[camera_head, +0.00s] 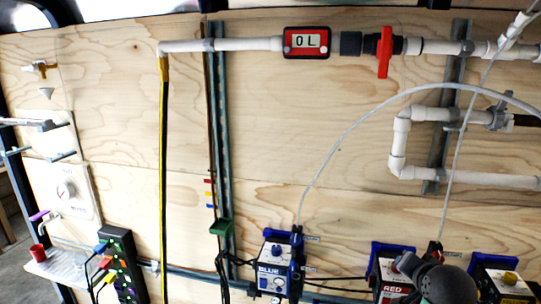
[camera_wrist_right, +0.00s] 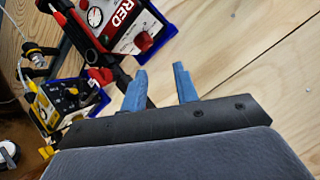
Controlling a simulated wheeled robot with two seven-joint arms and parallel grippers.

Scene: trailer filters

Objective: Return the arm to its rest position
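My right gripper (camera_wrist_right: 160,70) shows in the right wrist view, with two blue fingers standing apart and nothing held between them. A box marked RED (camera_wrist_right: 115,25) with a gauge and a red knob is beyond the fingertips. In the head view, a dark rounded part of my right arm (camera_head: 440,282) is at the bottom right, in front of the RED box (camera_head: 391,277). The right fingers cannot be made out there. My left arm and gripper are in neither view.
A plywood wall carries white pipes (camera_head: 235,44), a meter reading 0 L (camera_head: 307,42) and a red valve handle (camera_head: 384,52). A BLUE box (camera_head: 272,272) and a yellow box (camera_head: 500,284) flank the RED one. White hoses arc above them. A black power strip (camera_head: 122,262) is at lower left.

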